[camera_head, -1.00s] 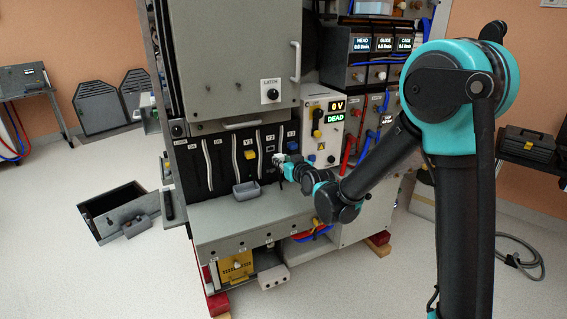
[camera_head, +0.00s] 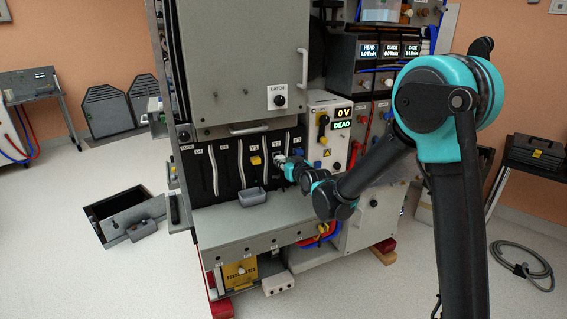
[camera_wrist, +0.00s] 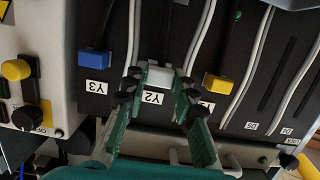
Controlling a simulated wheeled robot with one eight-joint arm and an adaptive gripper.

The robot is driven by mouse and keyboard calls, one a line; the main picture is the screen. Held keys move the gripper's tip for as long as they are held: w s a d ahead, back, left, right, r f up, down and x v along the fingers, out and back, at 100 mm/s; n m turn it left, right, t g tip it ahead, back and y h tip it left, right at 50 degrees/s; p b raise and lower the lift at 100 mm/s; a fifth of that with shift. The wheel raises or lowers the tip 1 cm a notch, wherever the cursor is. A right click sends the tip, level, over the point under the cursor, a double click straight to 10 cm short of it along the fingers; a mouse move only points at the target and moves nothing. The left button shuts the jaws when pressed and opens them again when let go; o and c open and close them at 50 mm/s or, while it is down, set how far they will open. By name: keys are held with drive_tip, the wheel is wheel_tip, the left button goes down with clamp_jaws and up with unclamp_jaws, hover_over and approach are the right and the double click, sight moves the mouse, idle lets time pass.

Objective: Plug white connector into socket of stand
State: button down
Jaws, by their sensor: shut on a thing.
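The white connector (camera_wrist: 160,76) is between my gripper's two green fingers at the slot labelled Y2 in the wrist view. My gripper (camera_wrist: 158,88) is shut on it, one finger on each side. In the head view my gripper (camera_head: 284,163) is at the dark slotted panel (camera_head: 226,172), and the connector is mostly hidden behind it.
A yellow connector (camera_wrist: 217,83) sits at Y1 and a blue one (camera_wrist: 98,63) at Y3, either side of my gripper. A control box (camera_head: 330,130) reading 0 V, DEAD stands to the right.

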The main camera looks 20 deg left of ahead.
drive_tip(key=shift+r+x, duration=0.25)
drive_tip(key=shift+x, duration=1.05)
idle(0.4)
drive_tip(key=c, duration=1.2)
unclamp_jaws()
drive_tip(key=shift+o, duration=0.2)
